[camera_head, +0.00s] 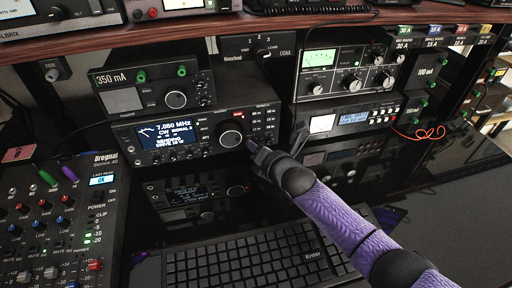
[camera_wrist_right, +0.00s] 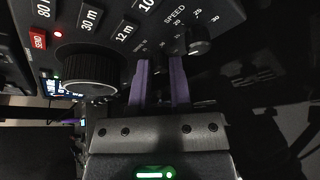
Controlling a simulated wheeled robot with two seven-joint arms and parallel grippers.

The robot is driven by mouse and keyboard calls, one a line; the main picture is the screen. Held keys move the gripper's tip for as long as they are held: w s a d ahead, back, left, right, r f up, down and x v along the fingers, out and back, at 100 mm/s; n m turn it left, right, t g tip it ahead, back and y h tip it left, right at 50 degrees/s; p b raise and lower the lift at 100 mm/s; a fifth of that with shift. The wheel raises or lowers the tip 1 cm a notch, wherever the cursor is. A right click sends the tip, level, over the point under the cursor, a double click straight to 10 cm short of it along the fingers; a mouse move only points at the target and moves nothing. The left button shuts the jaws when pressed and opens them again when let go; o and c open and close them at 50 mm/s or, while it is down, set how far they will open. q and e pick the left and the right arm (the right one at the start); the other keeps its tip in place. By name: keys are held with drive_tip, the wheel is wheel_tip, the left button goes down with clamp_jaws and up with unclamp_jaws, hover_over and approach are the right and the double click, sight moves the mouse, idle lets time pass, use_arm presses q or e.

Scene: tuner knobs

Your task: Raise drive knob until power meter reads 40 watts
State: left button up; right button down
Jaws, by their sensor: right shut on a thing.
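The radio (camera_head: 198,131) has a lit blue display (camera_head: 163,134) reading 7.000 MHz, CW, with a drive line below too small to read surely. Its large tuning knob (camera_head: 229,134) also shows in the wrist view (camera_wrist_right: 88,70). My right gripper (camera_head: 254,147) is at the radio's lower front, right of the tuning knob. In the wrist view its two purple fingers (camera_wrist_right: 160,68) are shut on a small dark knob, mostly hidden between them; its label cannot be read. The tuner box (camera_head: 343,73) has a green-lit needle meter (camera_head: 318,59); its reading is too small to tell. My left gripper is not in view.
A small knob (camera_wrist_right: 199,46) marked with a SPEED scale sits just right of my fingers. A keyboard (camera_head: 255,255) lies below my right arm. A mixer (camera_head: 57,220) stands at left. A unit with a white meter (camera_head: 322,124) stands right of the radio.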

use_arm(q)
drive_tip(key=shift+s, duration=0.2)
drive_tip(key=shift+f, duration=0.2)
use_arm(e)
drive_tip(key=shift+f, duration=0.1)
drive_tip(key=shift+m+b, duration=0.35)
drive_tip(key=shift+m, duration=0.05)
drive_tip(key=shift+d+f+m+t+y+b, duration=0.15)
drive_tip(key=shift+m+t+y+b, duration=0.25)
drive_tip(key=shift+m+y+b, duration=0.55)
drive_tip(key=shift+m, duration=0.65)
drive_tip(key=shift+m+b, duration=0.3)
drive_tip(key=shift+m, duration=0.2)
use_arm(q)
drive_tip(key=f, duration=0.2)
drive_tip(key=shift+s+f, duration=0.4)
use_arm(e)
drive_tip(key=shift+m+t+y, duration=0.25)
drive_tip(key=shift+m+t, duration=0.05)
